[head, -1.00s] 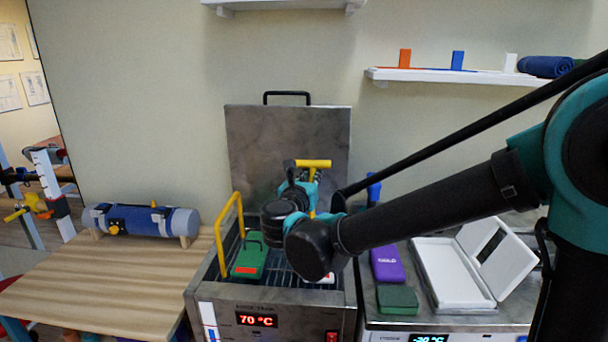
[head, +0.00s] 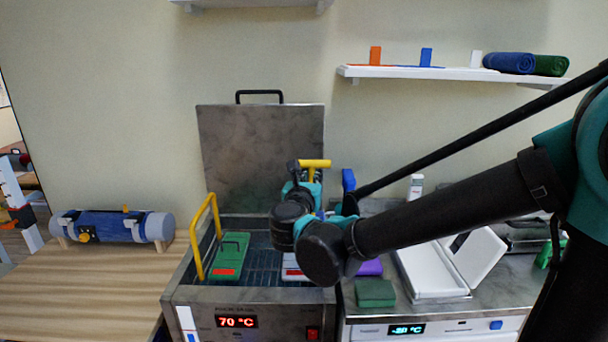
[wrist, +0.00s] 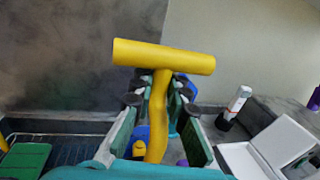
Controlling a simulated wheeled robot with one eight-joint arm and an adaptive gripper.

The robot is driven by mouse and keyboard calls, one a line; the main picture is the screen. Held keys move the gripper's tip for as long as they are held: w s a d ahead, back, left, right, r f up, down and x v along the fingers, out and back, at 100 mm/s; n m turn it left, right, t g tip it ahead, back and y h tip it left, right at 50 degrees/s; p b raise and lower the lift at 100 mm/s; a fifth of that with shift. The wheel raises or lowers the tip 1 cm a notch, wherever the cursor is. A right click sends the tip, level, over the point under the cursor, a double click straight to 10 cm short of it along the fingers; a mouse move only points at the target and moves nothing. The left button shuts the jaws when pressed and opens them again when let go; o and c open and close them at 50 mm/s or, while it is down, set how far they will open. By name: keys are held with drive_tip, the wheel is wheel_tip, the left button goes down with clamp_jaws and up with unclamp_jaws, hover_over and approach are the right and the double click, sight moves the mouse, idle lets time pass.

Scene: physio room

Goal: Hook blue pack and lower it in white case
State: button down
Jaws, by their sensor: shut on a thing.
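My gripper (head: 308,186) is shut on a yellow T-handled tool (head: 316,163), held upright above the right side of the heated tank (head: 205,293). The wrist view shows the tool's crossbar (wrist: 163,56) above the fingers and its shaft running down between them. A blue patch (wrist: 141,133) shows below, beside the shaft; I cannot tell whether it is the blue pack or whether it hangs on the tool. The tool's lower end is hidden by my arm. The white case (head: 430,272) lies open on the right-hand unit, its lid tilted up; its visible inside looks empty.
A green pack (head: 231,256) sits in the tank near a yellow rail (head: 202,237). A dark green block (head: 375,293) and a purple pack (head: 369,267) lie left of the case. A white bottle (head: 416,187) stands behind. The tank's raised lid (head: 262,150) stands at the back.

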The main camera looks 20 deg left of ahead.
drive_tip(key=w+d, duration=0.2)
drive_tip(key=d, duration=1.4)
drive_tip(key=w+d, duration=0.3)
drive_tip(key=d, duration=1.3)
drive_tip(key=shift+d, duration=0.4)
idle(1.0)
drive_tip(key=shift+f, duration=0.1)
